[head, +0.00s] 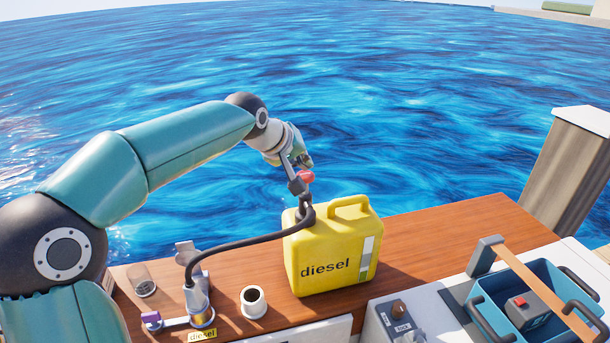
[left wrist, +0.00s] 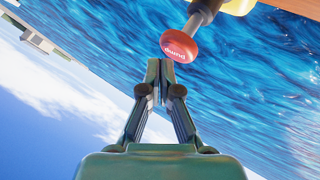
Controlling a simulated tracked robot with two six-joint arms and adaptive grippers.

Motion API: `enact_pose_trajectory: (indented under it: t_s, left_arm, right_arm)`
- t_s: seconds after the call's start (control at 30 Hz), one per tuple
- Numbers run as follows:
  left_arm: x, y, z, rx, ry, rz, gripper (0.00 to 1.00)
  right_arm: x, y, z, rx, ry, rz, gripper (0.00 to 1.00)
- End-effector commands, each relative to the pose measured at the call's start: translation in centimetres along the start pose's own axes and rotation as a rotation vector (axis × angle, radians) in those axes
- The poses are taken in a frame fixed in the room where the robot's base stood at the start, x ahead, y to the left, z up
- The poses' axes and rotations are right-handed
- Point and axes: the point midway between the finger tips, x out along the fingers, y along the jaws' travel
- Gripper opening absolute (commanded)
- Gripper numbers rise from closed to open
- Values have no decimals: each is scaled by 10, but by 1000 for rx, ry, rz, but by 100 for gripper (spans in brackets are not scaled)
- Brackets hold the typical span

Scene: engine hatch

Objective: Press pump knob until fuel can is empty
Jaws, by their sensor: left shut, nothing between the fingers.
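The yellow fuel can (head: 335,243) marked "diesel" stands upright on the wooden counter. A pump with a red knob (head: 307,177) rises from its top; the knob, marked "pump", also shows in the left wrist view (left wrist: 179,46). A black hose runs from the pump to the filler fitting (head: 199,300) at the left. My left gripper (head: 305,163) is shut and empty, close above the knob in the head view. In the left wrist view its fingertips (left wrist: 160,62) lie just beside the knob; I cannot tell whether they touch.
A white cup (head: 254,302) with dark contents and a clear glass (head: 142,281) stand on the counter. A blue crate (head: 533,290) with a red and grey device sits at the right. A post (head: 570,170) stands behind it. Open water lies beyond the counter.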

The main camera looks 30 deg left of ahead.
Motion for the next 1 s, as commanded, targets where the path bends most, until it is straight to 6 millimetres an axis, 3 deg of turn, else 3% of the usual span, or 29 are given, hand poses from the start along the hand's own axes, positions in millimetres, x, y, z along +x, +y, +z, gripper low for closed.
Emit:
enact_pose_trajectory:
  t_s: [1.0]
  left_arm:
    - [8, -5, 6, 1, -1, 0, 0]
  right_arm:
    - [9, 3, 0, 0, 0, 0, 100]
